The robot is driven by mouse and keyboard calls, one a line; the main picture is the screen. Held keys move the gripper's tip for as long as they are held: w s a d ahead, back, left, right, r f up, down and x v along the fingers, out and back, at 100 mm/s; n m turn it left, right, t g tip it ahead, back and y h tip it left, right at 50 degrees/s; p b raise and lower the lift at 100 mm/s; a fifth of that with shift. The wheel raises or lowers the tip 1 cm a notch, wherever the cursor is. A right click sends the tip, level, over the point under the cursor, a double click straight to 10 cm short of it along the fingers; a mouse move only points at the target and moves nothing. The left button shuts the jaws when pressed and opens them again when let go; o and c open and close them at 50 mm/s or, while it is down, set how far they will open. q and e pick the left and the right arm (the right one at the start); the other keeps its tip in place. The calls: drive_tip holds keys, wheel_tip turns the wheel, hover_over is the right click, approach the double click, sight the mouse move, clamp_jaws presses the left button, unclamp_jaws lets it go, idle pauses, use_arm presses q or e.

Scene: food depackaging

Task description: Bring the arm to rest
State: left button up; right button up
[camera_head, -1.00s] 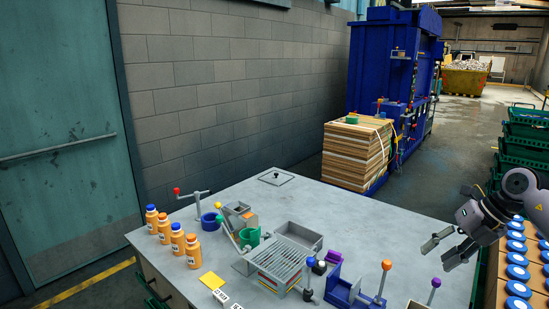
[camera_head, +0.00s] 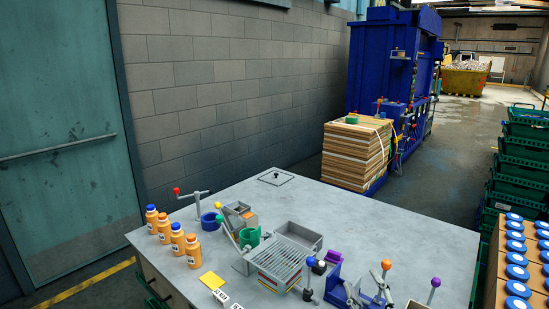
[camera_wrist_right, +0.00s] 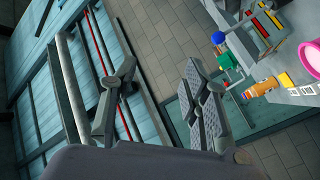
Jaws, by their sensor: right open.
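Most of the right arm is out of the head view. My left gripper is not in view.
The grey table (camera_head: 380,225) holds several orange bottles (camera_head: 178,240), a slatted rack (camera_head: 284,258), a grey tray (camera_head: 300,236) and levers. The table's back right is clear.

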drive_tip(key=s+d+f+m+g, duration=0.1)
drive_tip(key=s+f+g, duration=0.1)
drive_tip(key=s+f, duration=0.2)
drive_tip(key=s+d+f+m+g+h, duration=0.1)
drive_tip(key=s+f+m+g, duration=0.1)
drive_tip(key=s+f, duration=0.3)
drive_tip(key=s+f+m+g+h, duration=0.1)
drive_tip(key=s+f+m+g, duration=0.1)
drive_tip(key=s+f+g, duration=0.1)
drive_tip(key=shift+s+d+f+g, duration=0.35)
drive_tip(key=shift+s+f, duration=0.3)
drive_tip(key=shift+f, duration=0.25)
drive_tip(key=s+a+f+m+g+y, duration=0.1)
drive_tip(key=s+f+g, duration=0.25)
drive_tip(key=s, duration=0.55)
drive_tip(key=s+a+f+m+g, duration=0.1)
drive_tip(key=s+f+g, duration=0.25)
drive_tip(key=s, duration=0.55)
wheel_tip(320, 180, down, 33)
drive_tip(key=s+g+b, duration=0.1)
drive_tip(key=s+b, duration=0.1)
drive_tip(key=b, duration=0.4)
drive_tip(key=s+d+f+g+b, duration=0.1)
drive_tip(key=s+d+f+b, duration=0.2)
drive_tip(key=s+f, duration=1.2)
wheel_tip(320, 180, down, 4)
drive_tip(key=shift+s+r+n+b, duration=0.1)
drive_tip(key=shift+s+n+b, duration=0.15)
drive_tip(key=shift+b, duration=0.25)
